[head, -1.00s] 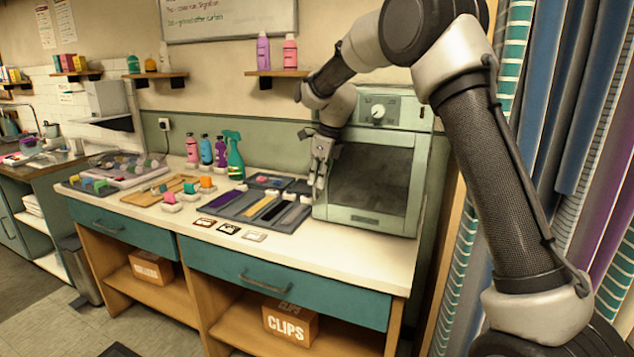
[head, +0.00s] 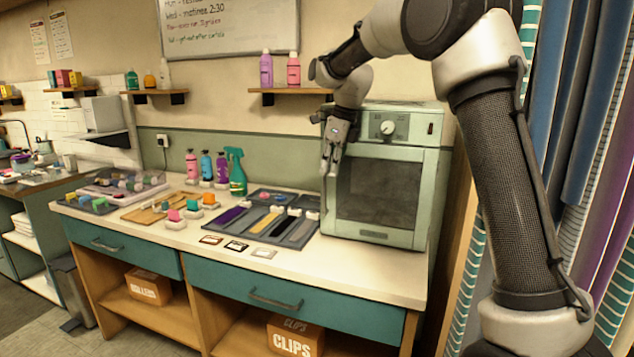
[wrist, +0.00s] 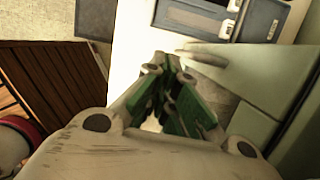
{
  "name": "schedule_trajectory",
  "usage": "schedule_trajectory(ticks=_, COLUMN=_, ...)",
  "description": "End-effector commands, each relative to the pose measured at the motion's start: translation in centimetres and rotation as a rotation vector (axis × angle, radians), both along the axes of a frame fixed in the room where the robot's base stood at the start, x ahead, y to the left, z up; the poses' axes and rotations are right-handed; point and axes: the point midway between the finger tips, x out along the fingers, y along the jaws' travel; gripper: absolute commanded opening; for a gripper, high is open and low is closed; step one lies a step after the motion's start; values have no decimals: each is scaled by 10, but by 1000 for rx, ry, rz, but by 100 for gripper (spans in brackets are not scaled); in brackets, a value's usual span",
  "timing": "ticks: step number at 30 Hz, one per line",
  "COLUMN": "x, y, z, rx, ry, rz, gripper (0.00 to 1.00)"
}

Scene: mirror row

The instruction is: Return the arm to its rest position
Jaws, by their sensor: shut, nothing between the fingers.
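My gripper (head: 330,172) hangs fingers-down in front of the left side of the green oven (head: 382,185), above the counter (head: 355,262). Its fingers are shut with nothing between them. In the wrist view the gripper (wrist: 160,120) shows its green-lined fingers close together over the pale counter edge. My arm reaches up and over from the right side of the head view, with the elbow high at the top.
A dark tray of combs (head: 262,228) lies left of the oven. A green spray bottle (head: 236,172) and several coloured bottles stand behind. A wall shelf (head: 285,90) with two bottles is left of my wrist. Striped and blue cloths (head: 575,110) hang at the right.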

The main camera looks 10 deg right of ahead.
Motion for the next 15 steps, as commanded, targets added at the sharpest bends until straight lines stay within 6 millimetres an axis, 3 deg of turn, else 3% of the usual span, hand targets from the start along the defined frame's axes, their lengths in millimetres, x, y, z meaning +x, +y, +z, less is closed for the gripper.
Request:
schedule_trajectory(ticks=5, x=-3, y=-6, z=7, rx=-17, ry=-26, rz=120, gripper=0)
schedule_trajectory(ticks=9, x=-5, y=-9, z=-2, rx=-76, ry=-86, rz=444, gripper=0)
schedule_trajectory(ticks=12, x=-27, y=-18, z=-28, rx=-131, ry=-90, rz=767, gripper=0)
schedule_trajectory(ticks=15, x=-65, y=-33, z=-34, rx=-183, ry=-122, rz=1111, gripper=0)
